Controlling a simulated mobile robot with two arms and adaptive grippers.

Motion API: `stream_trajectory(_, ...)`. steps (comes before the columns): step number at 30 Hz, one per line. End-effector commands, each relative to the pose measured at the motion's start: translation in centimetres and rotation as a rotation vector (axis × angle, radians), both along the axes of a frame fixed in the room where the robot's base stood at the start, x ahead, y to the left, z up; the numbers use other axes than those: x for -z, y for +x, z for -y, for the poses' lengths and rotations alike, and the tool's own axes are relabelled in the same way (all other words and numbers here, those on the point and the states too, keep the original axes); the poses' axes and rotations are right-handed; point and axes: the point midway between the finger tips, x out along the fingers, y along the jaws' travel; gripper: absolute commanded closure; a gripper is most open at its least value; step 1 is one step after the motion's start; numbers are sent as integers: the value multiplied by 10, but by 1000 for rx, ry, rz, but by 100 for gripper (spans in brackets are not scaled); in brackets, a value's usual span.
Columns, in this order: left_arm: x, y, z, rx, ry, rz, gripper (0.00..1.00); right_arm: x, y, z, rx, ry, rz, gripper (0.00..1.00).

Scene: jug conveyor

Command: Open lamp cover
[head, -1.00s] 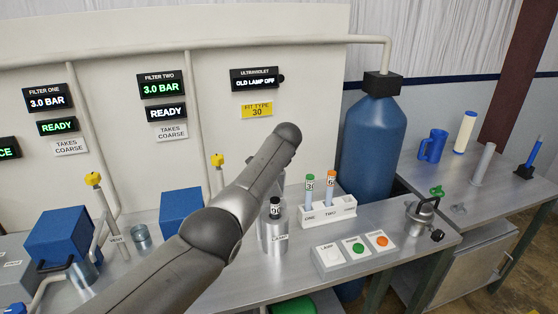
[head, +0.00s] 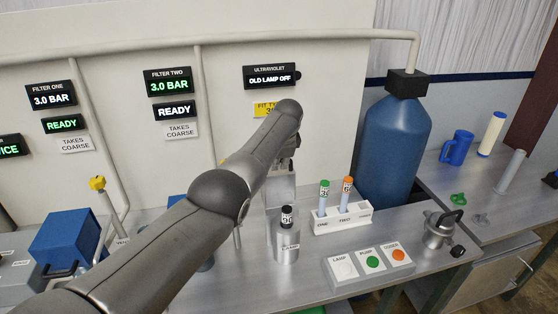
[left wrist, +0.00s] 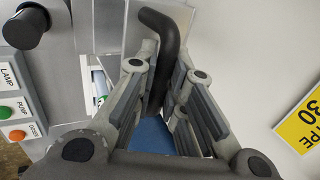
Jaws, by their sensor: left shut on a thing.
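My left gripper (left wrist: 165,80) has its fingers closed around a black bent handle (left wrist: 168,35) in the left wrist view. The handle stands against a pale grey metal plate (left wrist: 108,28), which I take to be the lamp cover. In the head view a grey box-like part (head: 280,190) shows just below my left wrist, in front of the wall panel. My forearm hides most of the gripper and the handle there. A silver holder labelled LAMP (head: 287,247) with a black-capped tube (head: 287,216) stands in front of it. My right gripper is not in view.
A button box (head: 368,264) and a white rack (head: 345,219) with two capped tubes stand to the right. A blue tank (head: 393,150) is behind them.

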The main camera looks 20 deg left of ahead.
Motion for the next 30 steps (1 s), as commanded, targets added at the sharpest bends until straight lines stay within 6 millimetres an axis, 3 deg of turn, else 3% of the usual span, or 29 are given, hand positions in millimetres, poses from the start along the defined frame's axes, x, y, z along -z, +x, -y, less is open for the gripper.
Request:
stream_trajectory(3,2,-1,1,-5,-8,-2,100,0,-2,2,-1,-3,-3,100)
stream_trajectory(4,2,-1,1,-5,-8,-2,85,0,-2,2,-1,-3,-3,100)
stream_trajectory(9,2,-1,1,-3,-5,-3,66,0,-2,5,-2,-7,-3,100)
stream_trajectory(20,0,-1,1,-1,-1,-1,66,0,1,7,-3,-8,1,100)
stream_trajectory(30,-22,-8,6,-1,-1,1,66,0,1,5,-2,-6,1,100)
